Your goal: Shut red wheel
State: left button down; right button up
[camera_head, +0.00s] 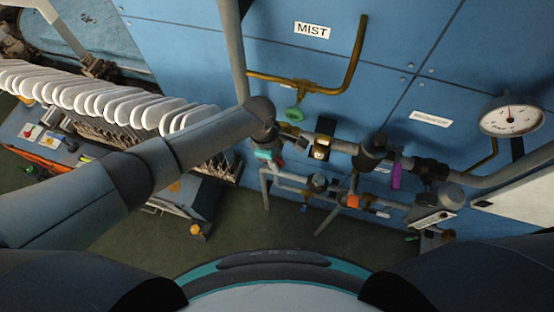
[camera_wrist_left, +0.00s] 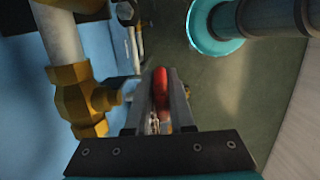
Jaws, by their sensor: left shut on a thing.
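My left arm reaches in from the left in the head view. My left gripper (camera_head: 275,161) is at the pipework below the MIST label, largely hidden by its own wrist. In the left wrist view the red wheel (camera_wrist_left: 160,84) shows as a narrow red strip, seen edge-on between the two fingers of the left gripper (camera_wrist_left: 160,100). The fingers are closed on it. A brass valve body (camera_wrist_left: 80,98) on a pale pipe is just left of the fingers. How far the wheel is turned cannot be told. My right gripper is out of view.
Around the gripper are a green wheel (camera_head: 294,114), an orange handle (camera_head: 352,201), a purple handle (camera_head: 396,176) and a pressure gauge (camera_head: 511,117). White sock boards (camera_head: 120,104) stand in a row at left. Open floor (camera_head: 255,230) lies below the pipes.

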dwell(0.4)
pick_arm(q)
jog(key=c, duration=0.8)
grip_release()
jog(key=r, duration=0.5)
jog(key=a+r, duration=0.1)
jog(key=r, duration=0.4)
jog(key=a+r, duration=0.1)
jog(key=r, duration=0.4)
jog(key=shift+w+a, duration=0.25)
jog(key=shift+w, duration=0.1)
jog(key=shift+o, duration=0.2)
